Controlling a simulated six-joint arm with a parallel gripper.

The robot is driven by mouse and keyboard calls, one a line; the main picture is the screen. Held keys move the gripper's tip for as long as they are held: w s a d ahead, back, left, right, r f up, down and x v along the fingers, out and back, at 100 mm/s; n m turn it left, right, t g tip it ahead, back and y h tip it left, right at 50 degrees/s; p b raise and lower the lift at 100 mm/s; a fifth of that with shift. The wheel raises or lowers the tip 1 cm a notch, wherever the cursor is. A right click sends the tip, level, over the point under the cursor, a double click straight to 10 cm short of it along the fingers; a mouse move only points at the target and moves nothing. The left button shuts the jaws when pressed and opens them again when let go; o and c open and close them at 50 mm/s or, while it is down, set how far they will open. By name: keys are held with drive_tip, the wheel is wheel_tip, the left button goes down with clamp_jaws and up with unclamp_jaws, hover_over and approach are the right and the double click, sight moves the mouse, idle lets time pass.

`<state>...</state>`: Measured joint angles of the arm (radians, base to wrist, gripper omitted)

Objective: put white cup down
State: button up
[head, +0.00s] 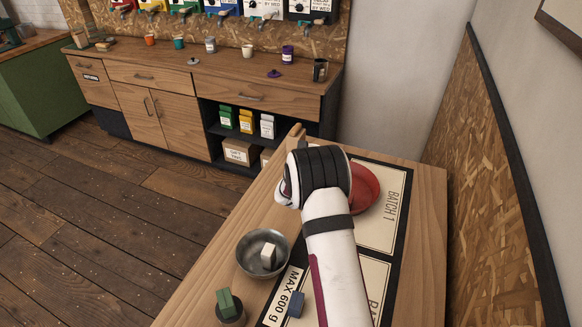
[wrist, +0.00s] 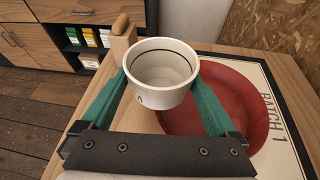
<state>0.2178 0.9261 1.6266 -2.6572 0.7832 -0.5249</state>
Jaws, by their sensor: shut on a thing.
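The white cup (wrist: 160,88) is upright and empty inside, with a thin dark line around its inner wall. My gripper (wrist: 160,76) is shut on it, one teal finger on each side. In the wrist view the cup overlaps the left part of a round red dish (wrist: 236,124); I cannot tell whether it touches the dish. In the head view my arm hides the cup and the fingers. The red dish (head: 367,190) shows there to the right of my wrist, on the panel marked BATCH 1 (head: 386,222).
A metal bowl (head: 243,256) holding a pale block stands on the wooden table (head: 427,205). A green block (head: 225,301) and a blue block (head: 296,304) are near the front. A wooden post (head: 296,134) rises at the far edge. Bare table lies left of the dish.

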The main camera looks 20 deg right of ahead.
drive_tip(key=shift+s+d+r, duration=0.45)
drive_tip(key=shift+d, duration=0.05)
drive_tip(key=s+d+f+m+g+h, duration=0.1)
drive_tip(key=s+f+m+g+h, duration=0.3)
drive_tip(key=s, duration=1.1)
drive_tip(key=s+d+r+m+g+h, duration=0.1)
drive_tip(key=s+m+g, duration=0.6)
drive_tip(key=s, duration=0.8)
drive_tip(key=f, duration=0.7)
drive_tip(key=shift+s+d, duration=0.15)
drive_tip(key=shift+d, duration=0.05)
drive_tip(key=shift+f, duration=0.4)
drive_tip(key=o, duration=1.2)
drive_tip(key=shift+f, duration=0.15)
drive_tip(key=shift+c, duration=0.2)
drive_tip(key=shift+o, duration=0.2)
